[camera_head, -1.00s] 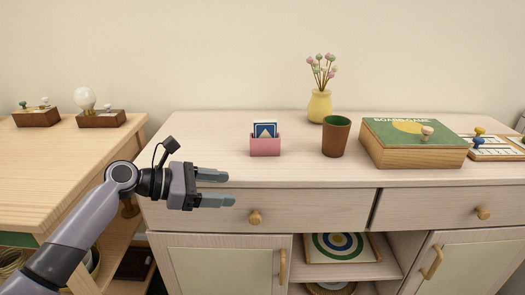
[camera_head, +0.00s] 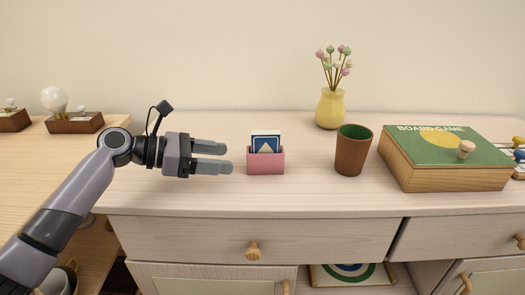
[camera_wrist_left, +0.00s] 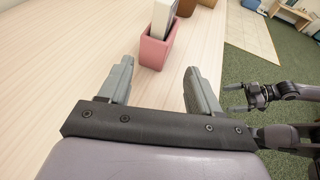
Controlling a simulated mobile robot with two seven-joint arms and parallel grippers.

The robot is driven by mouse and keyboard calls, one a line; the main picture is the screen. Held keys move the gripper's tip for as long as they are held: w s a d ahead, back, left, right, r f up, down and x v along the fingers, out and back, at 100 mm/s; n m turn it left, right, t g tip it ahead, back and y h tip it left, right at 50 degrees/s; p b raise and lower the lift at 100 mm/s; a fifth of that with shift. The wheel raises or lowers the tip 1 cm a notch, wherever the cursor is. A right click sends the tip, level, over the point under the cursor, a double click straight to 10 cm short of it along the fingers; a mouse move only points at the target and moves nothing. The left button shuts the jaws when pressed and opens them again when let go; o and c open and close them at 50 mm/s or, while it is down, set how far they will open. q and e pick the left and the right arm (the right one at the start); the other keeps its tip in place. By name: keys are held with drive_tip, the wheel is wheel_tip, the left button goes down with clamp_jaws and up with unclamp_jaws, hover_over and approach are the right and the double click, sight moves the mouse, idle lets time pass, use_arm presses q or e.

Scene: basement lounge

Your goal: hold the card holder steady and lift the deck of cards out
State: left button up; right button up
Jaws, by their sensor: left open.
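The pink card holder (camera_head: 266,164) stands upright on the cabinet top, and the blue and white deck of cards (camera_head: 265,143) sticks up out of it. My left gripper (camera_head: 227,157) is open and empty just left of the holder, fingers pointing at it and not touching. In the left wrist view the holder (camera_wrist_left: 154,52) lies beyond the gap between the two fingers, with the pale deck (camera_wrist_left: 162,18) rising from it. My right gripper (camera_wrist_left: 238,98) shows at the right of the left wrist view, its two fingers apart and empty, away from the holder.
A brown cup (camera_head: 352,155) stands right of the holder, with a yellow vase (camera_head: 331,108) of flowers behind. A board game box (camera_head: 440,160) sits farther right. The cabinet top in front of the holder is clear. A wooden table (camera_head: 60,165) adjoins at left.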

sight(254, 159)
use_arm(q)
drive_tip(key=shift+w+d, duration=0.1)
drive_tip(key=shift+w, duration=0.05)
drive_tip(key=shift+d+f+b, duration=0.2)
drive_tip(key=shift+d+b, duration=0.05)
drive_tip(key=shift+b, duration=0.15)
drive_tip(key=b+x, duration=0.3)
drive_tip(key=shift+d+f, duration=0.1)
drive_tip(key=shift+f, duration=0.05)
drive_tip(key=shift+b+x, duration=1)
drive_tip(key=shift+x, duration=0.15)
drive_tip(key=d+p, duration=0.2)
drive_tip(key=shift+w+p, duration=0.3)
drive_tip(key=shift+p, duration=0.1)
drive_tip(key=shift+x, duration=0.8)
use_arm(e)
drive_tip(key=shift+s+a+f, duration=0.1)
drive_tip(key=shift+a+f, duration=0.05)
drive_tip(key=shift+f, duration=1.1)
use_arm(q)
drive_tip(key=shift+f, duration=0.1)
drive_tip(key=c, duration=0.8)
